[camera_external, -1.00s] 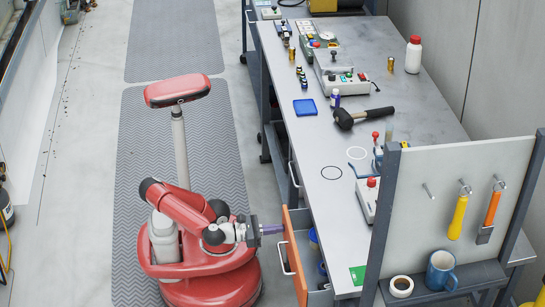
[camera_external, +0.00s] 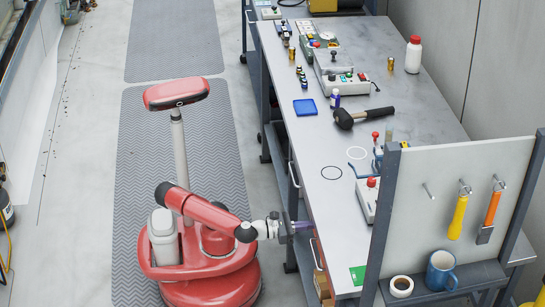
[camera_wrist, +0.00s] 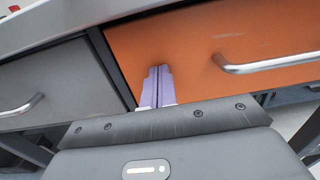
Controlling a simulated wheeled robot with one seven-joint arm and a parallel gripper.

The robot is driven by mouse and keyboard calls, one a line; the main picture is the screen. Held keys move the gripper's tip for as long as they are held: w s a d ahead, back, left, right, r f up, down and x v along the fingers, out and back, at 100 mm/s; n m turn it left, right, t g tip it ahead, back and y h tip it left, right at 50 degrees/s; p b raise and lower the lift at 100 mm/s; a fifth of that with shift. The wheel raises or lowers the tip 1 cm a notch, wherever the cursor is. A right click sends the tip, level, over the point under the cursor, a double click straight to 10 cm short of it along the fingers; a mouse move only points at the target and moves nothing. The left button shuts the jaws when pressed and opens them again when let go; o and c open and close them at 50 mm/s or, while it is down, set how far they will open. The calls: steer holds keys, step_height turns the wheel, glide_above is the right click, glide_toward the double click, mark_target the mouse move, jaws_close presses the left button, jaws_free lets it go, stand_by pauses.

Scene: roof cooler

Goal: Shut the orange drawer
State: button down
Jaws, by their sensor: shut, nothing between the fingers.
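The orange drawer (camera_external: 320,248) sits under the bench edge in the outside view, and its inside no longer shows. In the wrist view its orange front (camera_wrist: 200,55) fills the upper right, with a silver bar handle (camera_wrist: 275,64). The front looks about level with the grey drawer beside it, but I cannot tell if a small gap remains. My gripper (camera_external: 311,227) is shut and empty at the drawer front. Its purple fingertips (camera_wrist: 158,70) lie against or just before the left part of the front, left of the handle. Contact cannot be seen clearly.
A grey drawer (camera_wrist: 40,85) with its own handle is left of the orange one in the wrist view. The benchtop (camera_external: 325,205) overhangs above. A brown box (camera_external: 323,286) shows low by the bench.

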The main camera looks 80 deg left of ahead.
steer(key=shift+w+a+r, duration=0.1)
steer(key=shift+w+r, duration=0.05)
steer(key=shift+r, duration=0.15)
steer(key=s+p, duration=0.2)
steer(key=s, duration=1.2)
steer(key=shift+s+f, duration=0.15)
steer(key=shift+f, duration=0.15)
steer(key=w+a+f+n+g+y, duration=0.1)
steer(key=w+a+n+g+y, duration=0.3)
steer(key=a+n, duration=0.6)
steer(key=w+a+f+n+g+y, duration=0.15)
steer(key=w+a+n, duration=0.45)
steer(key=a, duration=0.7)
steer(key=s+a+f+n+g+h, duration=0.3)
steer(key=a+f+n+g+h, duration=0.35)
steer(key=a+f+n, duration=1.2)
step_height(320, 180, up, 12)
steer(key=d+n+y+p, duration=0.1)
steer(key=p, duration=0.8)
steer(key=shift+r, duration=0.15)
